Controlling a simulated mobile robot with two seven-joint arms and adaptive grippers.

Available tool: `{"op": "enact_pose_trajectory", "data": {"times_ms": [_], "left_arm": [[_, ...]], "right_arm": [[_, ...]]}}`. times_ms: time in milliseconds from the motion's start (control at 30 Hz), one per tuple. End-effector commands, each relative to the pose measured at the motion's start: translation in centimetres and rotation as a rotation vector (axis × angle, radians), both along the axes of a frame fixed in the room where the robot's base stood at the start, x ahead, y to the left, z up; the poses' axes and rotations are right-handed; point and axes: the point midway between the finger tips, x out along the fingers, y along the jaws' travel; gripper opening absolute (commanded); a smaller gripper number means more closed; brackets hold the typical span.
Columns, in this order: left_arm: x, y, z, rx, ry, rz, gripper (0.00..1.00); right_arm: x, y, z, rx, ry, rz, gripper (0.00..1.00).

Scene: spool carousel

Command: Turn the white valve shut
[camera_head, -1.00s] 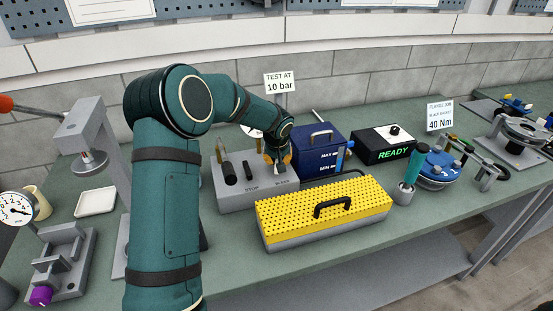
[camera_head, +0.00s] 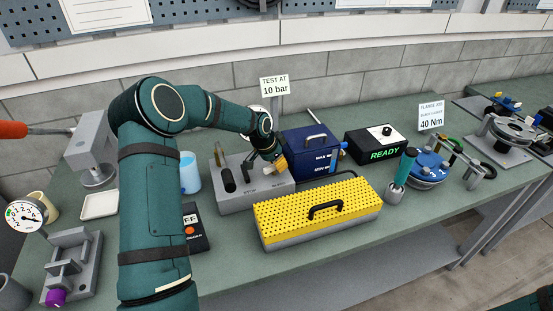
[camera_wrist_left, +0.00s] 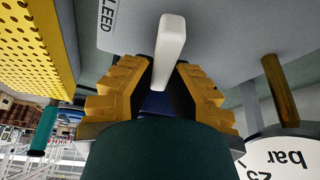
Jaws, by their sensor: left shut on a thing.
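The white valve's handle (camera_wrist_left: 170,42) shows in the left wrist view as a white bar between the gold-coloured fingers of my left gripper (camera_wrist_left: 158,85). The gripper is shut on it. The label beside the handle is partly cut off and reads "LEED". My right gripper is not in view.
A blue box (camera_head: 310,151) stands close to the right of the gripper. A yellow perforated lid (camera_head: 290,210) with a black handle lies in front. A light blue cup (camera_head: 190,173) stands left of the block.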

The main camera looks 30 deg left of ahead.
Motion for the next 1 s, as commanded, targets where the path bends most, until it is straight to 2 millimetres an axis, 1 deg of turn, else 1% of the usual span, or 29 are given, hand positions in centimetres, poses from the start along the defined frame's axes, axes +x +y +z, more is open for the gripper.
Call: {"op": "enact_pose_trajectory", "data": {"times_ms": [200,400,633,1000], "left_arm": [[-0.24,-0.24,-0.25,-0.003,0.005,-0.155,0.0],[-0.34,-0.38,-0.29,-0.003,0.006,-0.25,0.0],[-0.43,-0.47,-0.33,-0.002,0.007,-0.303,0.0],[-0.46,-0.49,-0.35,-0.001,0.008,-0.314,0.0]], "right_arm": [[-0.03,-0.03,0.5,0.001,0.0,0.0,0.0],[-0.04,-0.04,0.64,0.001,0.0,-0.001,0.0],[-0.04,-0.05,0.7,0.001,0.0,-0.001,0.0],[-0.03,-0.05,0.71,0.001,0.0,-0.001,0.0]]}}
